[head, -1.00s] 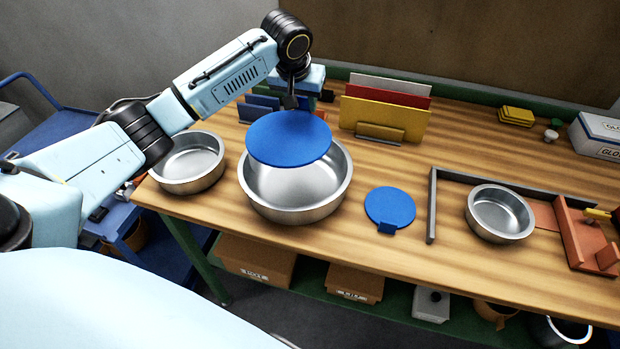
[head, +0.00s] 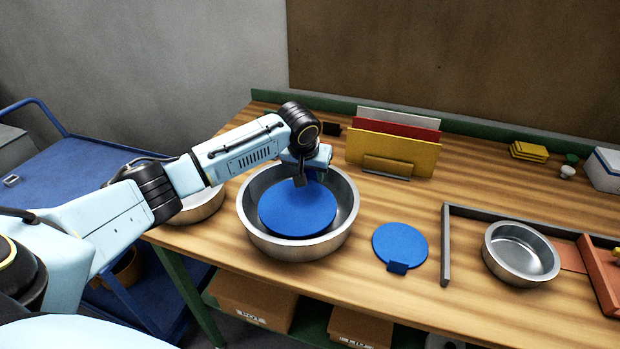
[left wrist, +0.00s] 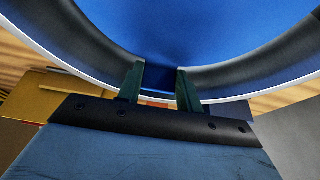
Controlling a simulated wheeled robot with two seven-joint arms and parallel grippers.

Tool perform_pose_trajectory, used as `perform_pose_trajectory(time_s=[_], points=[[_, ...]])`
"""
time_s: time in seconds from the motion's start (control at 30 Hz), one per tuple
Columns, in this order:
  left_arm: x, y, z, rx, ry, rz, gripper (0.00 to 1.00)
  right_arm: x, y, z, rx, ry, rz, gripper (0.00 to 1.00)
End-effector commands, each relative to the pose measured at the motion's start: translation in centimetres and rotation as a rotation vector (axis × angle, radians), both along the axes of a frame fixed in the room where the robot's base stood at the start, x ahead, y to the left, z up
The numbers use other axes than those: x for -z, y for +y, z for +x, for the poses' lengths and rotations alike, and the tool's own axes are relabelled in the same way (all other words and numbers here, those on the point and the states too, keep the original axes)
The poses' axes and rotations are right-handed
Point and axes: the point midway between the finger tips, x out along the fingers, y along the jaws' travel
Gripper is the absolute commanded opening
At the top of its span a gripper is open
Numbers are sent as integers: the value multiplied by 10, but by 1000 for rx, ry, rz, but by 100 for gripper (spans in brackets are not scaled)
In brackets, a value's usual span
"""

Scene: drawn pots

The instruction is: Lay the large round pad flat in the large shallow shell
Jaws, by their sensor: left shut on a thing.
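The large round blue pad (head: 297,212) is inside the large shallow metal shell (head: 262,237), below the rim level and looking nearly flat. Whether it touches the shell's floor I cannot tell. My left gripper (head: 301,181) is at the far side of the shell, shut on the pad's tab. In the left wrist view the two fingers (left wrist: 160,86) hold the tab over the shell's rim (left wrist: 228,98), and the pad (left wrist: 175,30) fills the top. The right gripper is not in view.
A smaller blue pad (head: 400,244) lies on the table right of the shell. A small metal shell (head: 521,254) stands further right beside a grey rail (head: 446,245). Another metal shell (head: 200,207) is partly behind my left arm. Upright boards (head: 394,151) stand at the back.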

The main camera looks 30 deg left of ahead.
Motion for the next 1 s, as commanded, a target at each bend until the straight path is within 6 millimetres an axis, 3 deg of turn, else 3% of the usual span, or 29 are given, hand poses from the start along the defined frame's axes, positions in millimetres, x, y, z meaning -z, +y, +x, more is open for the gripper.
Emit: perform_pose_trajectory(time_s=[0.13,0.9,0.93,1.0], points=[[15,0,0,0,0,0,14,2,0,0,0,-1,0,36],[26,0,0,0,-1,-1,14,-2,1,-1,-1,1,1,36],[26,0,0,0,-1,-1,39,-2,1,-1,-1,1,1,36],[26,0,0,0,-1,-1,48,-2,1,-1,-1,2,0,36]])
